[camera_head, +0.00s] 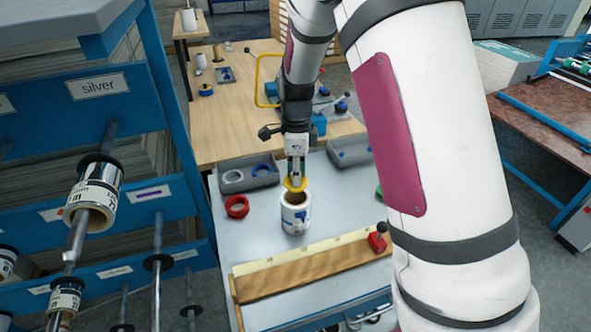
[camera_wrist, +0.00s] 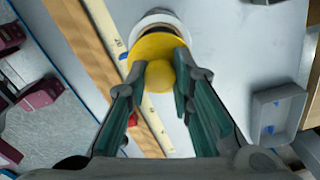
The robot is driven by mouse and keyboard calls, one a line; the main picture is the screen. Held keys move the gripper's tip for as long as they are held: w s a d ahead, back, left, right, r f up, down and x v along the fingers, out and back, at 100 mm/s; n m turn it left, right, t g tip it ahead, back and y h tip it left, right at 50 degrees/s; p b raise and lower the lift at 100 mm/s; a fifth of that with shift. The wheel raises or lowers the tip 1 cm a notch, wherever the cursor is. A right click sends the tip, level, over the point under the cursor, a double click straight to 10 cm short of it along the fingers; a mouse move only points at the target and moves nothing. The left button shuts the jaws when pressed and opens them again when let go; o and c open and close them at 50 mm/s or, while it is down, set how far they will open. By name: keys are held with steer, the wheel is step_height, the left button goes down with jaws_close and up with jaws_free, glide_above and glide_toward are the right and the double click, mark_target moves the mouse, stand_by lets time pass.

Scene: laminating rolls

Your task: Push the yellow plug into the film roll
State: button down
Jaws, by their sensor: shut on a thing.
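The yellow plug (camera_head: 295,184) is between the fingers of my gripper (camera_head: 296,172), just above the film roll (camera_head: 295,214). The roll stands upright on the grey table, white with blue marks, its brown core opening facing up. In the wrist view my gripper (camera_wrist: 158,82) is shut on the round knob of the yellow plug (camera_wrist: 146,47). The plug's flange covers most of the film roll (camera_wrist: 158,19), whose white rim and dark opening show beyond it. The plug looks slightly offset from the roll, and I cannot tell whether its lower end touches it.
A red ring (camera_head: 237,207) lies left of the roll. A wooden board with a ruler (camera_head: 305,268) lies in front. A blue rack with rolls on rods (camera_head: 95,195) stands at the left.

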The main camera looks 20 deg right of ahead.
mark_target(296, 211)
steer(key=shift+f+b, duration=1.15)
steer(key=shift+f, duration=1.4)
steer(key=shift+f, duration=0.3)
steer(key=c, duration=1.3)
jaws_free()
